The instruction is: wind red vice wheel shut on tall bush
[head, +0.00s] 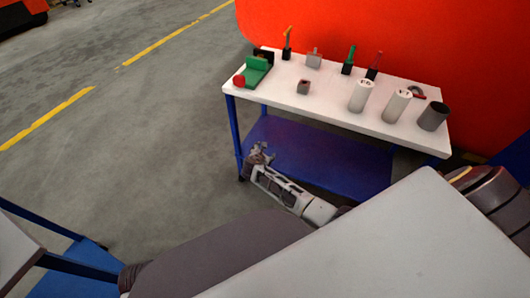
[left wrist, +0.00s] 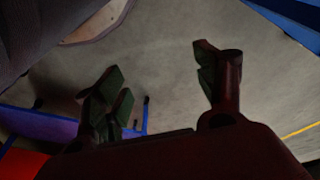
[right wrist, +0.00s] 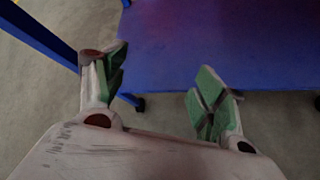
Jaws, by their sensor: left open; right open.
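The green vice (head: 257,69) stands at the left end of the white-topped table, with its red wheel (head: 239,80) facing the near left edge. I cannot tell from this view whether a tall bush sits between its jaws. My right gripper (head: 262,153) is open and empty, below the tabletop near the table's left front leg. In the right wrist view its green-padded fingers (right wrist: 160,75) are spread over the blue lower shelf. My left gripper (left wrist: 160,75) is open and empty in the left wrist view, over grey floor, and it is hidden in the head view.
The table (head: 330,108) also carries two white cylinders (head: 361,96), a dark grey cylinder (head: 433,116), a small grey block (head: 304,87) and several upright tools (head: 348,60). A red wall (head: 370,35) stands behind it. Its blue shelf (head: 320,158) is bare. Open floor lies left.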

